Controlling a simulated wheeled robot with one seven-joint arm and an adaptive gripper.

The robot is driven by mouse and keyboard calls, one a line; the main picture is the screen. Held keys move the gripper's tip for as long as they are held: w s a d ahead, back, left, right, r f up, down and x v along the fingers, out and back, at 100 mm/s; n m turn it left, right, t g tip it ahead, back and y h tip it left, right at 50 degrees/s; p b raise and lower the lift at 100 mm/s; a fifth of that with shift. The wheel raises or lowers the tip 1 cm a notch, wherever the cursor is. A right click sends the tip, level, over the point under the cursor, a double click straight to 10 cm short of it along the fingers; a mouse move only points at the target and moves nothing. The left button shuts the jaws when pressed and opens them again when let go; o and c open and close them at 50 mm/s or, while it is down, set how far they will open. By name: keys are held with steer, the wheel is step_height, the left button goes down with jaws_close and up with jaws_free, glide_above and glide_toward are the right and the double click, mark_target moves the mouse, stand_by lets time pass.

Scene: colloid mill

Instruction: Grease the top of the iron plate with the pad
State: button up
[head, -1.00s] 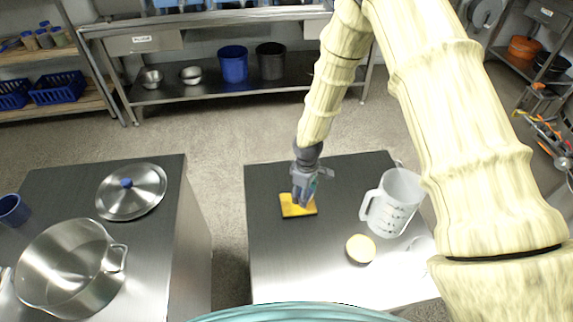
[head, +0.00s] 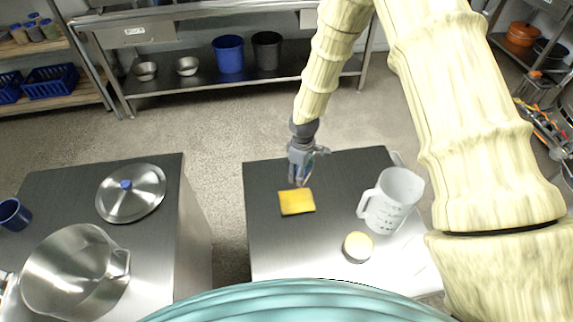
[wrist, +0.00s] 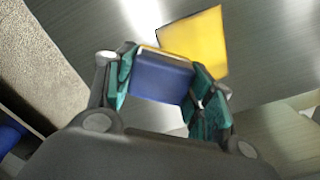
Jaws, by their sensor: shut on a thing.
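My gripper (head: 300,180) is shut on a blue block-like pad (wrist: 162,78), with a teal finger on each side of it in the wrist view. A flat yellow square plate (head: 296,202) lies on the dark metal table; nothing in its look tells whether it is iron. It also shows just beyond the pad in the wrist view (wrist: 200,42). In the head view my gripper is at the plate's far edge, seemingly a little above the table. The pad's underside is hidden. A round tin with a pale yellow top (head: 358,246) stands nearer on the table.
A clear measuring jug (head: 391,200) stands on the right of the same table (head: 268,250). A second table on the left holds a lid (head: 131,193), a steel pot (head: 75,270) and a blue mug (head: 13,213). A floor gap separates the tables.

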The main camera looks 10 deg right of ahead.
steer(key=shift+s+r+p, duration=0.1)
steer(key=shift+r+p, duration=0.6)
steer(key=shift+r, duration=0.7)
